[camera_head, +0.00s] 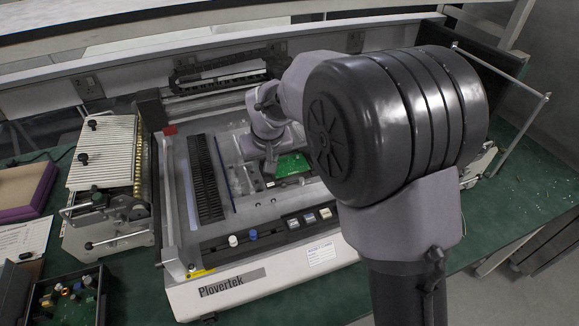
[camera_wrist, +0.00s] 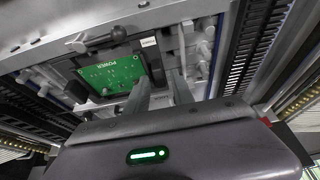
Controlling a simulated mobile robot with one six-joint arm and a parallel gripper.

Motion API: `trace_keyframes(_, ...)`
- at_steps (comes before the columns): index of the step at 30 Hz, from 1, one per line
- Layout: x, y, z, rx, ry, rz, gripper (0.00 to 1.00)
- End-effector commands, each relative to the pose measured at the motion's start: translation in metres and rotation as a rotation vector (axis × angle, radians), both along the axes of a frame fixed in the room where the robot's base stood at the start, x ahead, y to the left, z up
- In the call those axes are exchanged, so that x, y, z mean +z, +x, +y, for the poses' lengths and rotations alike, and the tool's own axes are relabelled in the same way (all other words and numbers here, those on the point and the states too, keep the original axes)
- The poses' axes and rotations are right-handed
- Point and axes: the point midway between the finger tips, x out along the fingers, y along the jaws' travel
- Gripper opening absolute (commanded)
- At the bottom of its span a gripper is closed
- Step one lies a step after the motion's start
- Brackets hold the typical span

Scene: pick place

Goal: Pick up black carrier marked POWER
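The black carrier (camera_wrist: 157,66) holds a green circuit board (camera_wrist: 112,74) printed POWER in the wrist view. It has a small white label and a dark knob or handle at its upper edge. In the head view the green board (camera_head: 292,165) sits inside the machine, partly hidden by my arm. Whether a finger touches the carrier is unclear. In the head view my gripper (camera_head: 270,162) is near the board's left side.
The Plovertek machine (camera_head: 232,288) surrounds the carrier, with a black slotted rack (camera_head: 206,180) to its left and control knobs along its front. A ribbed white unit (camera_head: 103,155) and a tray of parts (camera_head: 70,300) stand further left. Metal rails and fittings crowd the carrier.

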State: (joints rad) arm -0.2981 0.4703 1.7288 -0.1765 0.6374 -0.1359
Motion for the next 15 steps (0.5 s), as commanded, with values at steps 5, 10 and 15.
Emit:
trace_keyframes(5,0.0001,-0.0001,-0.0001,0.000,0.000,0.000,0.00)
trace_keyframes(10,0.0001,-0.0001,-0.0001,0.000,0.000,0.000,0.00)
trace_keyframes(15,0.0010,-0.0002,-0.0002,0.000,0.000,0.000,0.00)
